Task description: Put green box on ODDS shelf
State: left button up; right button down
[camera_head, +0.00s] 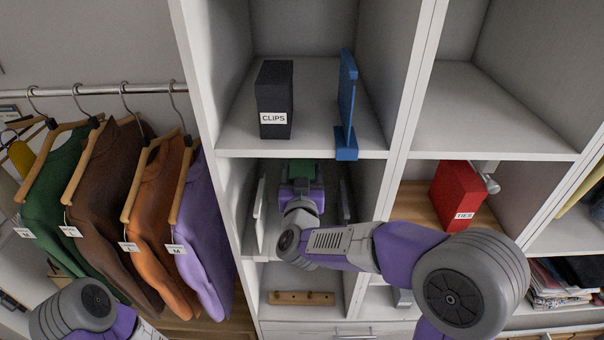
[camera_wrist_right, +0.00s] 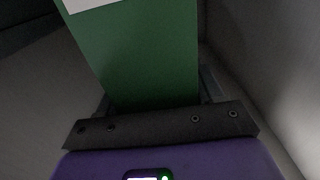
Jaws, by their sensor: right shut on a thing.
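The green box (camera_head: 303,168) is in the middle-column cubby below the one with the dark CLIPS box. It also fills the upper middle of the right wrist view (camera_wrist_right: 145,55), where part of a white label shows at the top. My right gripper (camera_head: 301,185) reaches into this cubby and is shut on the green box. My arm hides much of the cubby. I cannot tell whether the box touches the shelf floor. No ODDS label is readable. My left gripper is not in view; only part of my left arm shows at the lower left.
The dark CLIPS box (camera_head: 274,99) and a blue bookend (camera_head: 346,105) stand in the cubby above. Upright pale panels (camera_head: 259,212) flank my right gripper. A red TIES box (camera_head: 459,191) stands in the right cubby. Clothes (camera_head: 203,215) hang at left.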

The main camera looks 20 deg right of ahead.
jog(key=shift+f, duration=0.1)
jog(key=shift+c, duration=0.8)
grip_release()
jog(key=shift+f, duration=0.1)
jog(key=shift+r, duration=0.2)
jog(key=shift+s+a+r, duration=0.1)
jog(key=shift+s, duration=0.15)
jog(key=b+v, duration=0.1)
jog(key=v, duration=1)
jog(key=shift+s, duration=0.3)
